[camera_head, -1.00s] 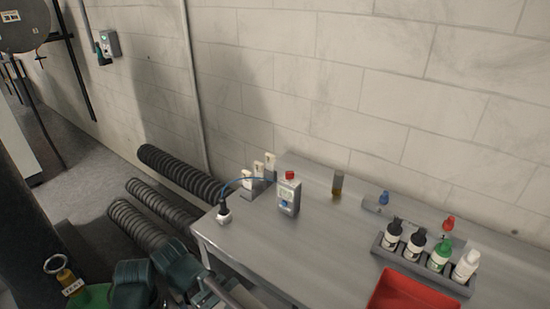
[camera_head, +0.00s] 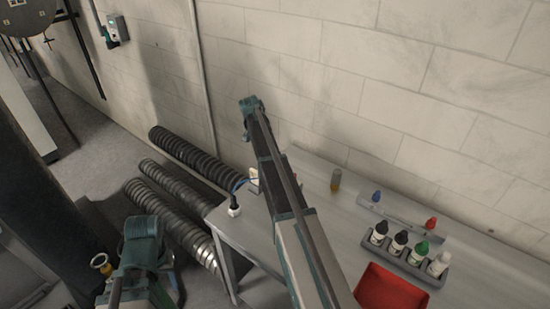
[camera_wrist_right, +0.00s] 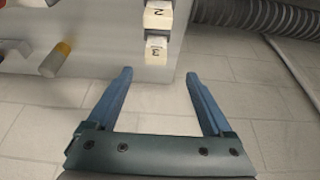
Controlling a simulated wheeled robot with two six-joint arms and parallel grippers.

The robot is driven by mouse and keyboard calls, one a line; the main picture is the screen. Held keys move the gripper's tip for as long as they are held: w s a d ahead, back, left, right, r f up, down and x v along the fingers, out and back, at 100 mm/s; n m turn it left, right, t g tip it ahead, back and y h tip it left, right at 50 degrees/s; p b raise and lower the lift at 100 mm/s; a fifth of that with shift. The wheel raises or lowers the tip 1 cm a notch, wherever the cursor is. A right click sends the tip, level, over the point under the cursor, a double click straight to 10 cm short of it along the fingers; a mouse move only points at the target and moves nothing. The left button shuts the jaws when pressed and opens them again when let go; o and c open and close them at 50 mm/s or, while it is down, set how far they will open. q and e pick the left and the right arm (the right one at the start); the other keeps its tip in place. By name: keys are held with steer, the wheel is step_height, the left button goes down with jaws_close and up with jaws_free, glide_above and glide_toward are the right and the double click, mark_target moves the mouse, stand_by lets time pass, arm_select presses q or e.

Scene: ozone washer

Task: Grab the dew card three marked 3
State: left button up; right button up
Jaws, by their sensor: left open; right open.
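The card marked 3 (camera_wrist_right: 156,50) is pale with a dark numeral. It sits below the card marked 2 (camera_wrist_right: 158,14) at the table's edge in the right wrist view. My right gripper (camera_wrist_right: 160,75) is open and empty, its blue fingers pointing toward the card marked 3, with a gap between them. In the head view my right arm crosses the table and hides most of the card holder; only a small pale bit of the cards (camera_head: 253,174) shows. My left gripper (camera_head: 150,285) is open low at the left, away from the table.
A bottle rack (camera_head: 392,258) and a red tray (camera_head: 385,290) stand at the table's right. A brown vial (camera_head: 336,180) stands near the wall. Ribbed hoses (camera_head: 180,190) lie on the floor.

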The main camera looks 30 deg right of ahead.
steer(key=b+x, duration=0.7)
steer(key=x, duration=0.1)
steer(key=shift+f+b, duration=0.3)
steer(key=shift+b, duration=0.1)
steer(key=shift+f, duration=0.1)
steer(key=b+x, duration=0.4)
steer(key=x, duration=0.1)
steer(key=shift+s+d+b, duration=0.3)
steer(key=shift+d+b, duration=0.1)
steer(key=shift+c, duration=0.4)
jaws_close()
